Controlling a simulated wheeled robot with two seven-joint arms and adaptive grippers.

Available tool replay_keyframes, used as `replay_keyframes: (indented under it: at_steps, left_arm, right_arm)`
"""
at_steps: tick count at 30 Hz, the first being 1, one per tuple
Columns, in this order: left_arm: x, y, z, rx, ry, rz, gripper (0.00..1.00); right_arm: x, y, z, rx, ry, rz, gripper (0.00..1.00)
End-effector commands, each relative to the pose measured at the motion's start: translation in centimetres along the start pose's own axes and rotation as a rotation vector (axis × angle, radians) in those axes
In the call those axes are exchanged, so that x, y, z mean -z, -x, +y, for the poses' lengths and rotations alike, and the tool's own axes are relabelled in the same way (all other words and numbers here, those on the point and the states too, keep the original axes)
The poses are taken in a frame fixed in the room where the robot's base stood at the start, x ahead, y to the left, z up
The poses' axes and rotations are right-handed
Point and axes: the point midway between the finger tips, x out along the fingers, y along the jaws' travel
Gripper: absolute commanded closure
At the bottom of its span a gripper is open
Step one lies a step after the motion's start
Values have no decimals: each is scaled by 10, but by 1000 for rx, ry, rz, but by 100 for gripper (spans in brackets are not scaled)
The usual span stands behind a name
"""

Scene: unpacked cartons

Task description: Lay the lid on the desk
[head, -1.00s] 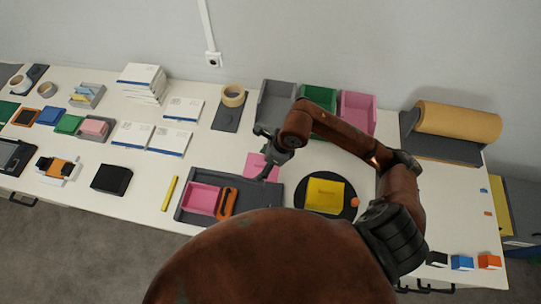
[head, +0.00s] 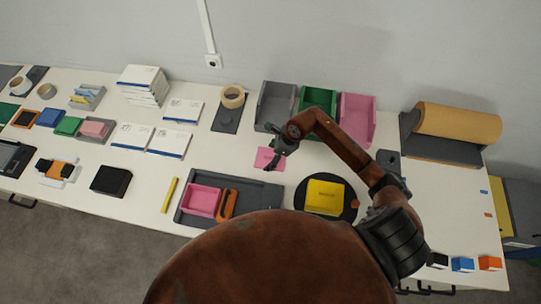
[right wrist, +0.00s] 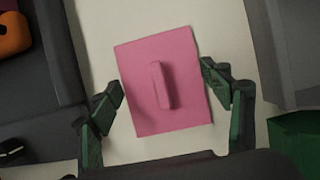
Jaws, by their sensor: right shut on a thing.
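The pink lid (head: 266,157), a thin square plate with a raised bar handle, is over the white desk (head: 250,112) behind the dark tray. My right gripper (head: 276,162) is at the lid. In the right wrist view the lid (right wrist: 185,110) sits between the two fingers of the gripper (right wrist: 165,100), which is shut on its opposite edges. I cannot tell whether the lid touches the desk. My left gripper is not in view.
A dark tray (head: 181,218) holds an open pink box (head: 201,201) and an orange tool (head: 229,204). A yellow box (head: 325,197) stands on a black disc (head: 300,206). Grey, green and pink bins (head: 356,118) stand behind. Bare desk surrounds the lid.

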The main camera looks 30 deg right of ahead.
Motion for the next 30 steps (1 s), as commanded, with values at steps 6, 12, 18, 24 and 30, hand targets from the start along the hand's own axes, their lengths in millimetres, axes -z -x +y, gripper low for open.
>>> replay_keyframes:
  at_steps: [6,12,18,24,30]
  left_arm:
    - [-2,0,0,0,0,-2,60]
    - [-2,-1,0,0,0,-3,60]
    - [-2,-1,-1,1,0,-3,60]
    - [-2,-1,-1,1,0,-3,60]
    - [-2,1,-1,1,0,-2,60]
  right_arm:
    - [0,0,0,1,1,-1,52]
    - [0,-1,0,1,0,-1,21]
    - [0,-1,0,1,0,-1,11]
    - [0,-1,0,0,0,-1,11]
    - [0,12,-1,3,2,-1,11]
